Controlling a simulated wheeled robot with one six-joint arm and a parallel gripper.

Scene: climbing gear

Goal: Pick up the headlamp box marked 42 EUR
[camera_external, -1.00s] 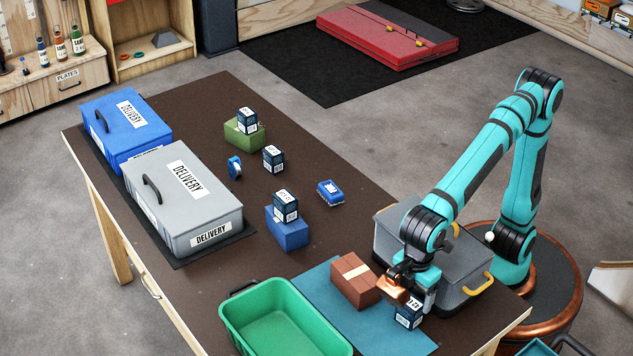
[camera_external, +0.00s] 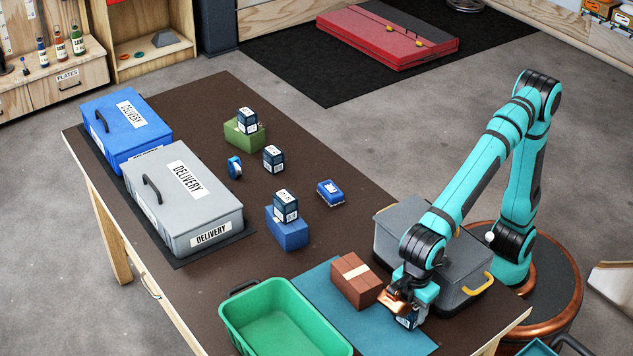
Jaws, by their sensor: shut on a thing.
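My gripper (camera_external: 405,304) is low over the blue-green mat (camera_external: 350,322) at the near right of the table. It is shut on a small dark blue and white headlamp box (camera_external: 411,321), which is largely hidden beneath the gripper. I cannot read its price, nor tell whether it touches the mat. Similar dark boxes stand elsewhere: one on a green block (camera_external: 247,120), one on the bare table (camera_external: 273,159), and one on a blue block (camera_external: 286,206). Their price marks are too small to read.
A brown brick-like box (camera_external: 356,280) stands just left of my gripper. A green bin (camera_external: 236,335) is farther left. A grey case (camera_external: 458,268) with yellow handles is behind my gripper. Grey (camera_external: 158,222) and blue (camera_external: 108,133) delivery boxes line the table's left.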

